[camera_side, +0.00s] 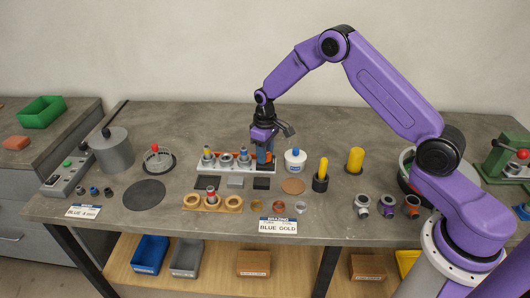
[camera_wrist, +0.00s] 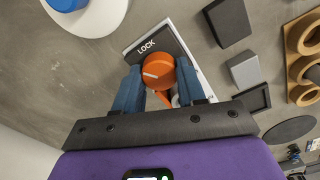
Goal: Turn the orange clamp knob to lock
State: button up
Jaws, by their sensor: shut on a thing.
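The orange clamp knob (camera_wrist: 158,72) shows in the wrist view, with a pale line on its top face. A dark label reading LOCK (camera_wrist: 148,46) lies beside it on a white-edged plate. My gripper (camera_wrist: 158,88) is shut on the knob, with one blue finger on each side. In the side view my gripper (camera_side: 264,158) points down at the right end of the white frame jig (camera_side: 235,166). The knob itself is hidden behind the fingers there. Part of an orange piece below the knob shows between the fingers in the wrist view.
A white container with a blue lid (camera_side: 295,161) stands close to the right of my gripper. Grey fittings stand on the jig to the left. A wooden holder (camera_side: 233,203) and flat dark and grey blocks (camera_side: 235,182) lie in front. Yellow-topped pieces (camera_side: 355,160) stand farther right.

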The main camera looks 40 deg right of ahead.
jog(key=m, duration=0.7)
jog(key=shift+s+d, duration=0.1)
dwell(0.6)
jog(key=o, duration=1.1)
jog(key=shift+c, duration=0.2)
notch_tip(320, 180, up, 18)
jog(key=shift+f, duration=0.25)
